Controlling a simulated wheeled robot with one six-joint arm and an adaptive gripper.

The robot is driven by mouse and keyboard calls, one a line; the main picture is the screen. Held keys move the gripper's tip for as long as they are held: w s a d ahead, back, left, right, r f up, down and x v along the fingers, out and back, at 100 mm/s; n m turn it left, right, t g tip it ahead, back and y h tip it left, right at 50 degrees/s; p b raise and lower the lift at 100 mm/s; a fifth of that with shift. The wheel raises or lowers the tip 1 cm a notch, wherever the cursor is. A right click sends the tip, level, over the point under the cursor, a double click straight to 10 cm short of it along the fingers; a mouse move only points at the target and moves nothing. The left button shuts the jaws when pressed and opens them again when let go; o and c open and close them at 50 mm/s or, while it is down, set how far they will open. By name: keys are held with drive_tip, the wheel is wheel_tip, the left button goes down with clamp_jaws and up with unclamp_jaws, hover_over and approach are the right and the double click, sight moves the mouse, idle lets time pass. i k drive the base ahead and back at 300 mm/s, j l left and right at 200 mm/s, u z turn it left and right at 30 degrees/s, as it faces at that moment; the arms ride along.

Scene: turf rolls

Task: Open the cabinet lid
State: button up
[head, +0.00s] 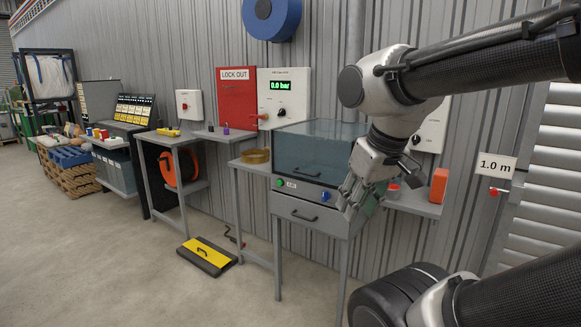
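The cabinet (300,194) is a grey box on legs with a bluish see-through lid (318,150). The lid is down, and a dark bar handle (305,173) sits low on its front. Below the lid is a front panel with a green button (280,182) and a blue knob (326,195). Under that is a drawer-like front with a second dark handle (304,216). My gripper (350,199) points down at the cabinet's right front corner, right of the lid handle and apart from it. It hides part of the cabinet's right side. Whether its fingers are open is unclear.
A shelf (416,203) right of the cabinet holds an orange block (438,186) and a small red-topped item. A side table (250,165) at left carries an amber ring (256,156). The floor in front is otherwise clear.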

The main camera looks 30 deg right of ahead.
sight(333, 130)
drive_tip(key=i+j+z, duration=0.35)
drive_tip(key=i+z, duration=0.15)
drive_tip(key=i+j+z, duration=0.45)
drive_tip(key=i+j, duration=0.15)
drive_tip(key=i+j+z, duration=0.5)
drive_tip(key=j, duration=0.2)
drive_tip(key=k, duration=0.05)
